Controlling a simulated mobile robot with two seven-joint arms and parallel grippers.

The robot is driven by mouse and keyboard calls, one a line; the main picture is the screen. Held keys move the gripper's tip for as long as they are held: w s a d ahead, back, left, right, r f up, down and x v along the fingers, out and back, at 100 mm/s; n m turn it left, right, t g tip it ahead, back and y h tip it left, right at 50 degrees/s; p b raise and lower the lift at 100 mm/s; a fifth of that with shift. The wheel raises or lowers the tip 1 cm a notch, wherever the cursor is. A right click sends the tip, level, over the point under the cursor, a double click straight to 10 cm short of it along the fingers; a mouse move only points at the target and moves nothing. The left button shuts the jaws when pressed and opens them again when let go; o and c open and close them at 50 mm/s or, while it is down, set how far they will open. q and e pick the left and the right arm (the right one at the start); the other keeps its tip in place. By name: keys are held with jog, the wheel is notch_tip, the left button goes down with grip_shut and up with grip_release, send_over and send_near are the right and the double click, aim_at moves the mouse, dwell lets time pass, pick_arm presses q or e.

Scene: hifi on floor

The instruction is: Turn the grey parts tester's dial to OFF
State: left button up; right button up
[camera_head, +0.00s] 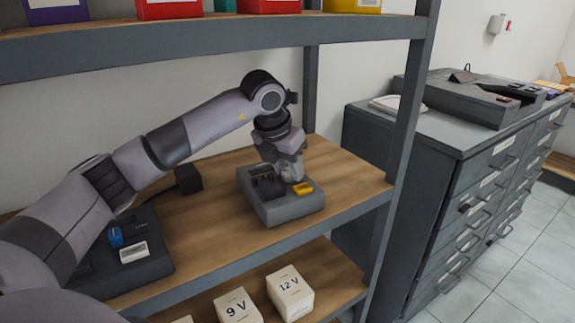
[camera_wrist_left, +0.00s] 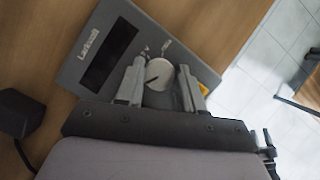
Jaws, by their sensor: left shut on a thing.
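The grey parts tester (camera_head: 290,210) sits on the wooden middle shelf, near its right end. It also shows in the wrist view (camera_wrist_left: 150,25), with a dark display and lettering at its left side. Its pale round dial (camera_wrist_left: 160,72) carries a short dark mark pointing towards the lower left of that view. My left gripper (camera_head: 290,177) reaches down onto the tester. In the wrist view its two fingers (camera_wrist_left: 163,82) stand on either side of the dial, shut on it. The markings around the dial are too small to read. My right gripper is not in view.
A black box (camera_head: 188,179) stands left of the tester. A dark device (camera_head: 150,262) with blue and white parts lies partly behind my arm. A shelf post (camera_head: 405,110) rises at the right. White 9 V and 12 V boxes (camera_head: 290,290) stand below. Boxes line the upper shelf (camera_head: 210,45).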

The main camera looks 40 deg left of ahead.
pick_arm(q)
jog(key=shift+r+n, duration=0.1)
jog(key=shift+n, duration=0.5)
jog(key=shift+y, duration=0.3)
jog(key=o, duration=0.8)
jog(key=shift+c, duration=0.2)
jog(key=v, duration=0.5)
jog(key=shift+r, duration=0.25)
jog(key=s+d+b, duration=0.1)
jog(key=s+b, duration=0.2)
jog(key=s, duration=0.9)
jog(key=shift+d+f, duration=0.25)
jog(key=shift+f, duration=0.05)
